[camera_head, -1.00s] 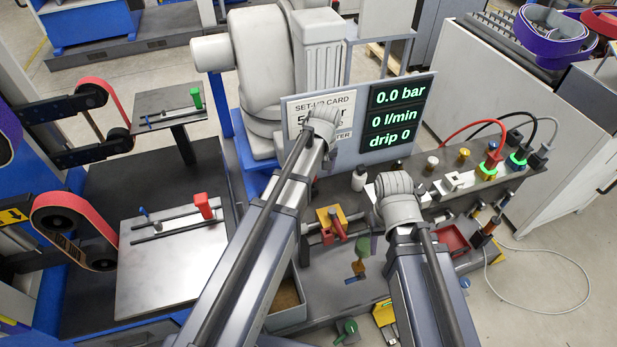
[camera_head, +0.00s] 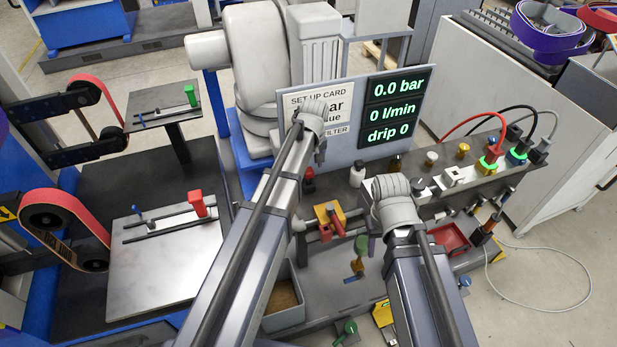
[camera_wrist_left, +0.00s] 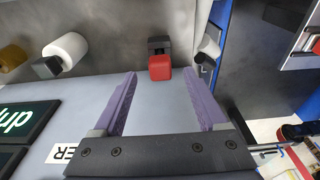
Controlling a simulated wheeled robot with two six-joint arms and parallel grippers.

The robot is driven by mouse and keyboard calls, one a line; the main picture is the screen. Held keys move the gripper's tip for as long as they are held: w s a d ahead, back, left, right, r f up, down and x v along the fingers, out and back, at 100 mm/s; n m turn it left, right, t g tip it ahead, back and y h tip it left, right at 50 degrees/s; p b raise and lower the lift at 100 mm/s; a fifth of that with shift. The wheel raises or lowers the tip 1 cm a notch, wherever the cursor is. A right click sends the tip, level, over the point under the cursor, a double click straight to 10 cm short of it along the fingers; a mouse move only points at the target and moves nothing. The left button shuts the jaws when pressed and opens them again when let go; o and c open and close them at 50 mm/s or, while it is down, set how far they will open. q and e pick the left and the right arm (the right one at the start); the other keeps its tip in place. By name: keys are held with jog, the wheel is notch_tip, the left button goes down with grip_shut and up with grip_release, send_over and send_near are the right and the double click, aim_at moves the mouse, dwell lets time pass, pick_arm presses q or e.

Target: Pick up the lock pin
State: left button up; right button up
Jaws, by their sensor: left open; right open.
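No part is clearly labelled as the lock pin. A small red-capped piece in a dark holder (camera_wrist_left: 160,66) is a likely candidate; it also shows in the head view (camera_head: 308,180) below the display panel. My left gripper (camera_wrist_left: 161,74) is open, its two purple fingers apart, with the red cap between or just beyond the fingertips in the picture. Nothing is held, and contact cannot be judged. In the head view my left gripper (camera_head: 320,150) is small beside its wrist. My right gripper (camera_head: 418,188) is at its wrist, its fingers mostly hidden.
The display panel (camera_head: 348,137) stands close behind my left wrist. A yellow fixture with a red handle (camera_head: 330,217), a grey bin (camera_head: 284,305) and a red tray (camera_head: 452,236) are on the bench.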

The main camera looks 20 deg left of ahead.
aim_at(309, 170)
pick_arm(q)
jog(key=f+b, duration=0.3)
jog(key=f, duration=0.1)
jog(key=shift+w+a+f, duration=0.1)
jog(key=shift+w+a, duration=0.2)
jog(key=shift+w, duration=0.1)
grip_shut()
dwell(0.3)
